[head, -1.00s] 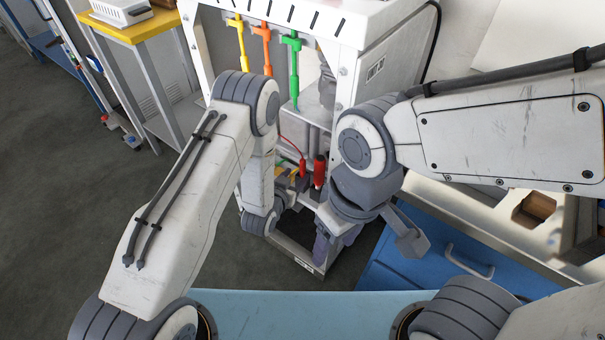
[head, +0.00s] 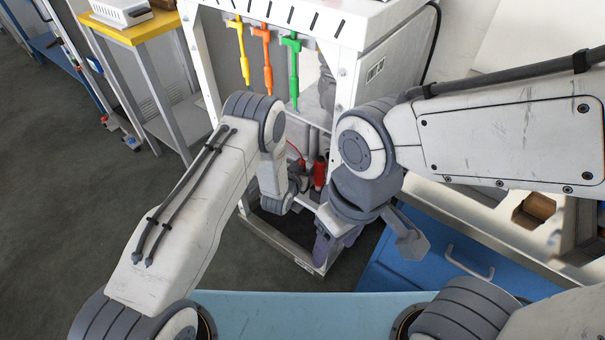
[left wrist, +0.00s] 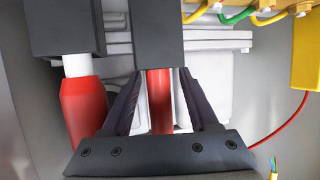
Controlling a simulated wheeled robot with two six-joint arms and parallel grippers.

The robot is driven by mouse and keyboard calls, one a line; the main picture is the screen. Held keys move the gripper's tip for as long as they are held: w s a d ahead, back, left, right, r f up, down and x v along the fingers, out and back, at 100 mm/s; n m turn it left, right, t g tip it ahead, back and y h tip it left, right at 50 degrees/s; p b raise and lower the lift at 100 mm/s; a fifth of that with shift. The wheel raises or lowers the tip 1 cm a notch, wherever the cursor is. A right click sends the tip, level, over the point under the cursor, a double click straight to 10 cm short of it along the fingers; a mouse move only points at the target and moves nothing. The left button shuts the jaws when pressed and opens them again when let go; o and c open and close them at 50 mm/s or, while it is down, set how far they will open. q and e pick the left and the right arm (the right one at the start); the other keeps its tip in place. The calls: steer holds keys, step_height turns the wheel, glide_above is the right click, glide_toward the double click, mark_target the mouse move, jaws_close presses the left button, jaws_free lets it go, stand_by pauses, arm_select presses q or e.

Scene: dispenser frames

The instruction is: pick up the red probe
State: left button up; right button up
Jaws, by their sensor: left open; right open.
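My left gripper (head: 298,183) is low inside the white dispenser frame, partly hidden by my left arm. In the left wrist view its open fingers (left wrist: 160,76) stand on either side of a red rod (left wrist: 160,102) under a dark block; gaps show on both sides. A thicker red piece (left wrist: 82,108) with a white neck stands left of the fingers under another dark block. In the head view a red piece (head: 320,172) shows right of my left gripper. Which red piece is the probe, I cannot tell for sure. My right gripper (head: 366,240) is open and empty.
Yellow (head: 244,55), orange (head: 266,60) and green (head: 294,70) probes hang from the white frame (head: 345,85). A thin red cable (left wrist: 290,122) runs beside the left gripper. A blue drawer unit (head: 415,260) is at the right. Open floor lies left.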

arm_select(q)
jaws_close()
stand_by(1.3)
